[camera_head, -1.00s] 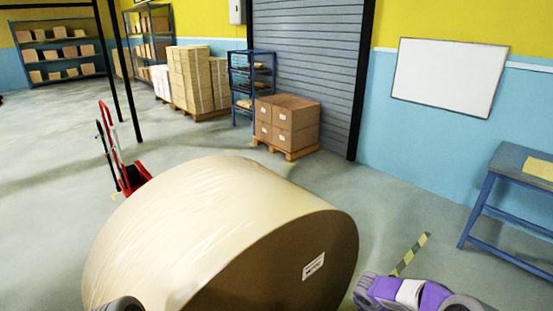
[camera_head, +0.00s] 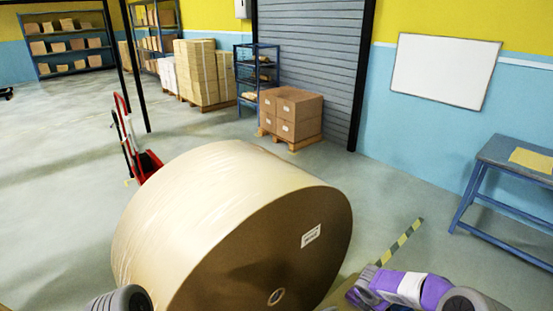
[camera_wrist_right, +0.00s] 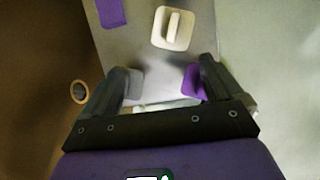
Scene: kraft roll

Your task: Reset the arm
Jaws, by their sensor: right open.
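A large kraft paper roll (camera_head: 215,205) lies on its side in front of me in the head view. Its brown end face has a white label and a core hole near the bottom. In the right wrist view the brown end face (camera_wrist_right: 40,60) fills the left side, with the core ring beside my right gripper. My right gripper (camera_wrist_right: 163,85) is open, its two fingers apart with nothing held between them. My purple right arm shows at the lower right of the head view. A grey part of my left arm shows at the lower left; my left gripper is out of frame.
A red hand truck (camera_head: 146,163) stands behind the roll at left. Boxes on a pallet (camera_head: 290,116) and a blue rack (camera_head: 256,78) stand at the shutter. A blue table (camera_head: 505,185) is at right. Floor between roll and table is open, with a striped strip (camera_head: 405,240).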

